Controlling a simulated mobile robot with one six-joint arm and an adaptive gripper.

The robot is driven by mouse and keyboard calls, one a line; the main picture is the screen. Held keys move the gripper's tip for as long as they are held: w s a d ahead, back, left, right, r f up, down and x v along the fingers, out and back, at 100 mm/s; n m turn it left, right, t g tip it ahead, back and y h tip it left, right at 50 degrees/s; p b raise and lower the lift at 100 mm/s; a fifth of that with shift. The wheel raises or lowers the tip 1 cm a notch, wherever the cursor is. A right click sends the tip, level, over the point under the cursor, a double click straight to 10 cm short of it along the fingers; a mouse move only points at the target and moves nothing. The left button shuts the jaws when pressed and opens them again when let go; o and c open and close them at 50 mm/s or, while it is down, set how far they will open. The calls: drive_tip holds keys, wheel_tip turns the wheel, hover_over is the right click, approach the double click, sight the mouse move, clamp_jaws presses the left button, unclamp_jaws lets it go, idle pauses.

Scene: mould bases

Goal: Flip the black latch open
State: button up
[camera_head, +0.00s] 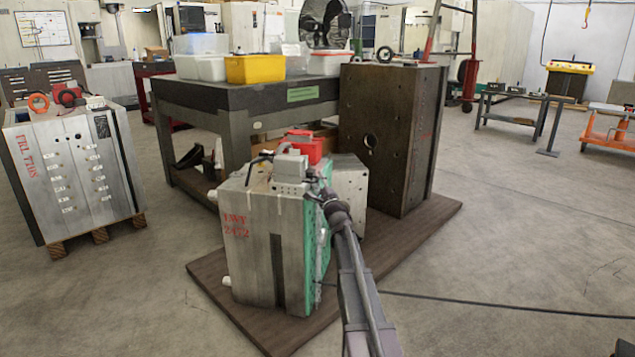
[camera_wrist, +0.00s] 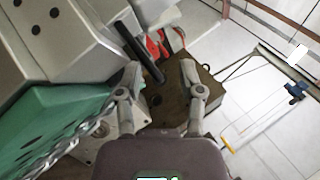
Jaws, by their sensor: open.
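The grey mould base marked in red (camera_head: 262,235) stands on a brown board, with a green face (camera_head: 318,255) on its right. In the wrist view, a black bar (camera_wrist: 137,50), which looks like the latch, sticks out slantwise from the grey block (camera_wrist: 60,35). Its lower end lies between my fingertips in the picture; I cannot tell how far apart in depth they are. My gripper (camera_wrist: 160,68) is open, with nothing held.
A red part (camera_head: 304,147) sits on the mould's top. A tall dark brown block (camera_head: 390,140) stands behind it. A dark table (camera_head: 245,100) with tubs (camera_head: 256,68) is further back. Another mould (camera_head: 72,170) stands at the left. A black cable crosses the open floor at right.

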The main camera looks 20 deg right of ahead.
drive_tip(key=shift+r+p, duration=0.2)
drive_tip(key=shift+p, duration=0.2)
